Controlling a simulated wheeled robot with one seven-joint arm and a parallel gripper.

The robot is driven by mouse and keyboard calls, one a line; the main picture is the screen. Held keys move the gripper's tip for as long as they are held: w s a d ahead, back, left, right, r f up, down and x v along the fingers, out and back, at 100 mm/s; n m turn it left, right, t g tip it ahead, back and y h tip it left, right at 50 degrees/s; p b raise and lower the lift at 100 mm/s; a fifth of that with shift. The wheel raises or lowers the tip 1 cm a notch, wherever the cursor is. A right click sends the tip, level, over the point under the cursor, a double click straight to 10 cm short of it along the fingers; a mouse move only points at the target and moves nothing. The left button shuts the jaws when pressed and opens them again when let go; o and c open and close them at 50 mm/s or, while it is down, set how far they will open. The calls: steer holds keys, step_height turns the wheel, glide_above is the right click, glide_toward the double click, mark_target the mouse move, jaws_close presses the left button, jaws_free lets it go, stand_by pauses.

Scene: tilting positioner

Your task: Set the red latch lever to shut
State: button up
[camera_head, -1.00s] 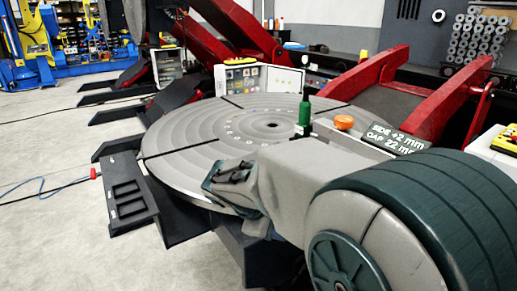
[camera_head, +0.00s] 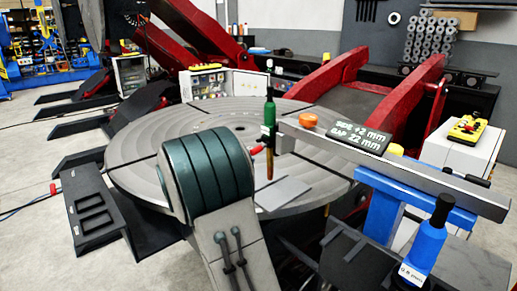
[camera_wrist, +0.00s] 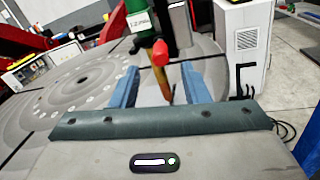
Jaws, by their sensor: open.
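The red latch lever (camera_head: 255,150) shows in the head view as a small red piece just left of the green torch-like body (camera_head: 268,114). In the wrist view its red end (camera_wrist: 160,53) appears between and just beyond my fingertips, in front of the copper-coloured tip. My gripper (camera_wrist: 160,70) is open, with its two blue fingers apart on either side of the lever in the picture. I cannot tell whether a finger touches it. In the head view my own arm hides the gripper. The lever's base is not clear.
The green body hangs by a grey beam (camera_head: 400,170) on a blue stand (camera_head: 383,212). Below is a large round grey table (camera_head: 140,150). An orange disc (camera_head: 307,120) and a dark sign (camera_head: 357,135) sit by the beam. A blue bottle-like body (camera_head: 424,248) stands at right.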

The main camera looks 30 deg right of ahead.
mark_target(261, 148)
steer(key=p+x, duration=0.1)
steer(key=x, duration=0.7)
steer(key=shift+w+d, duration=0.1)
steer(key=shift+d, duration=0.3)
jaws_close()
